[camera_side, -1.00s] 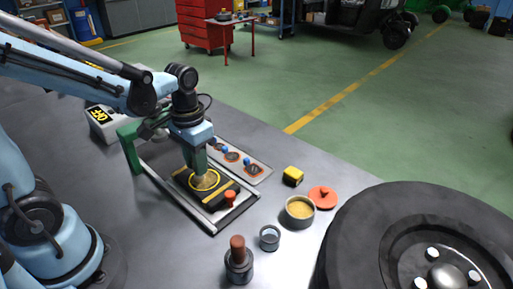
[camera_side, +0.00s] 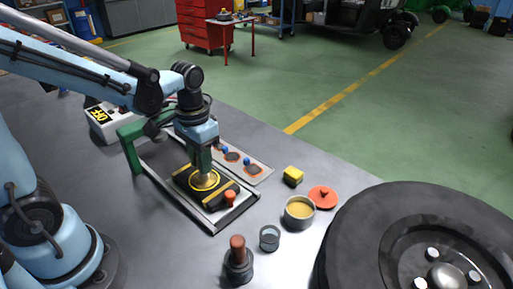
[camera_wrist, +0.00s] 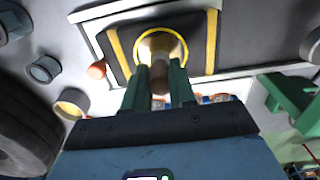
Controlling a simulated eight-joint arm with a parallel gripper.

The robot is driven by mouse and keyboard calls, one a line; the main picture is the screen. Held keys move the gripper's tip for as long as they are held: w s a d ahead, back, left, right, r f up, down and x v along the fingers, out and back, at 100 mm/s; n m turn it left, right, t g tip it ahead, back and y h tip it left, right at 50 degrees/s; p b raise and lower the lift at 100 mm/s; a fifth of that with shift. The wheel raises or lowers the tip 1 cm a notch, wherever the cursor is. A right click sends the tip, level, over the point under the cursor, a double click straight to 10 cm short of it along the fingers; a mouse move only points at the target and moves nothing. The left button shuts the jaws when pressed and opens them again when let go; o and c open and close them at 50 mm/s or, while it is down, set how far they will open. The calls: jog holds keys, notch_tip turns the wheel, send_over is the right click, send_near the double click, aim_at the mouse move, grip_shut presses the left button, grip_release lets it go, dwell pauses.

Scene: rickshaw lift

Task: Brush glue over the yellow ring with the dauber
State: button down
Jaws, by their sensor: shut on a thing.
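The yellow ring (camera_wrist: 137,48) is marked on a dark patch (camera_wrist: 122,58) with yellow stripes, held in a metal frame (camera_side: 215,227). It also shows in the side view (camera_side: 216,186). My gripper (camera_side: 200,168) is over the ring, its green fingers shut on the dauber (camera_wrist: 160,76). The dauber points down, its tan bristle end (camera_side: 203,178) inside the ring's outline and seeming to touch the patch. The fingers hide part of the handle. A pot of amber glue (camera_side: 299,210) stands open to the right.
A red lid (camera_side: 323,196), a yellow block (camera_side: 293,176), a small grey cup (camera_side: 269,238) and a dark holder with a brown top (camera_side: 238,260) stand nearby. A large tyre (camera_side: 400,240) fills the right. A tray of patches (camera_side: 250,166) lies behind the frame.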

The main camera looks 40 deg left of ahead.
jog(key=shift+a, duration=1.95)
jog(key=shift+w, duration=0.4)
jog(key=shift+w+d, duration=0.15)
jog(key=shift+d, duration=3.85)
notch_tip(320, 180, up, 8)
jog(key=shift+a, duration=0.1)
